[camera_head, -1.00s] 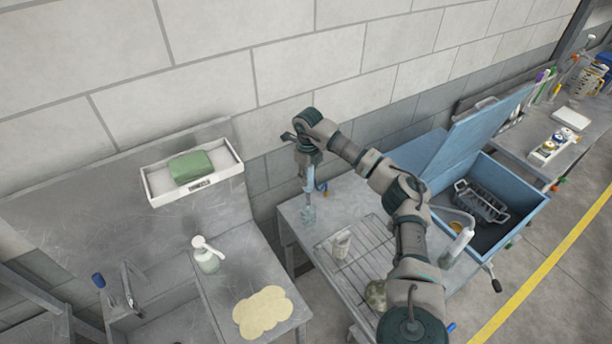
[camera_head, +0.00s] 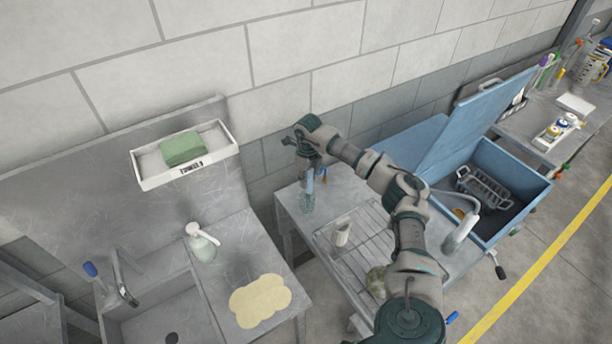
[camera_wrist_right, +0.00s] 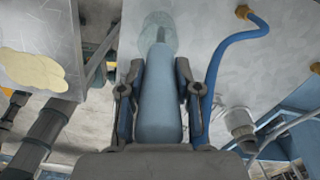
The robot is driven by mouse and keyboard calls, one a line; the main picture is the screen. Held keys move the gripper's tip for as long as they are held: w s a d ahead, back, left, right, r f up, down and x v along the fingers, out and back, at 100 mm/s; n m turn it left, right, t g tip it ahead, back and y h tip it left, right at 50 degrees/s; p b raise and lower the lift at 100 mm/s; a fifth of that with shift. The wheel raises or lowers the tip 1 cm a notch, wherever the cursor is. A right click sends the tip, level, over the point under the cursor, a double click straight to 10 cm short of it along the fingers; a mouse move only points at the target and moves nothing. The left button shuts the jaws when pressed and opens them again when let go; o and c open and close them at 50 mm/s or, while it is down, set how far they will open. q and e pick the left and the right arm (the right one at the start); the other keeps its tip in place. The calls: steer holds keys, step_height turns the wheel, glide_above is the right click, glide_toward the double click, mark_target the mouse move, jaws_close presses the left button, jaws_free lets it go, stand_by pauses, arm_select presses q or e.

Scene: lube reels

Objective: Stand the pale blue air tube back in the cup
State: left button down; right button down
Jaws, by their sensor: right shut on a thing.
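The pale blue air tube (camera_wrist_right: 160,100) is held between the fingers of my right gripper (camera_head: 310,165), which is shut on it. In the head view the tube (camera_head: 310,182) hangs about upright below the gripper. A clear, bluish cup (camera_head: 307,202) stands on the grey metal table right under it. In the right wrist view the tube's narrow tip overlaps the see-through cup (camera_wrist_right: 158,32). I cannot tell how far the tip is inside the rim. My left gripper is not in view.
A blue hose (camera_wrist_right: 213,75) lies beside the cup. A wire rack (camera_head: 358,255) with a pale beaker (camera_head: 341,233) is to the right. An open blue chest (camera_head: 500,195) stands farther right. The wall is close behind my gripper.

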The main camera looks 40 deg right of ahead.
steer(key=shift+d, duration=0.25)
steer(key=shift+a+f, duration=0.2)
steer(key=shift+a, duration=0.05)
steer(key=shift+f, duration=0.25)
steer(key=c, duration=0.7)
jaws_free()
steer(key=shift+d+f, duration=0.1)
steer(key=shift+d, duration=0.05)
step_height(320, 180, up, 12)
steer(key=shift+w+d+f, duration=0.1)
steer(key=shift+d, duration=0.05)
